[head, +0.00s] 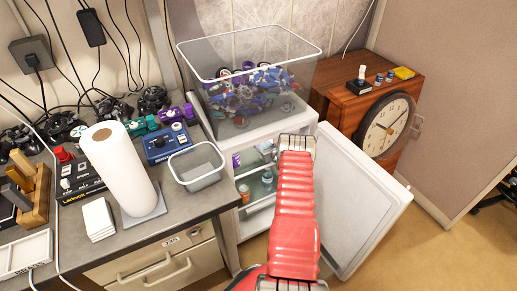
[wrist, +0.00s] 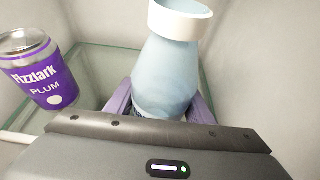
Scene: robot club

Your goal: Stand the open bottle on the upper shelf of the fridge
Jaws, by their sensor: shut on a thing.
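The open bottle (wrist: 172,65) is pale blue with a white rim and no cap. It stands close to upright between the purple fingers of my gripper (wrist: 160,112), which is shut on it. The bottle's base is hidden behind my gripper, so I cannot tell whether it touches the glass shelf (wrist: 92,62). In the head view my red arm reaches into the open white fridge (head: 228,217) and hides my gripper. The fridge door (head: 365,200) stands wide open to the right.
A purple Fizzlark Plum can (wrist: 40,68) stands left of the bottle. Small items, including a teal-topped one (head: 267,177), show inside the fridge. A clear bin of coloured parts (head: 215,115) sits on top. The counter (head: 175,222) borders the fridge's left side.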

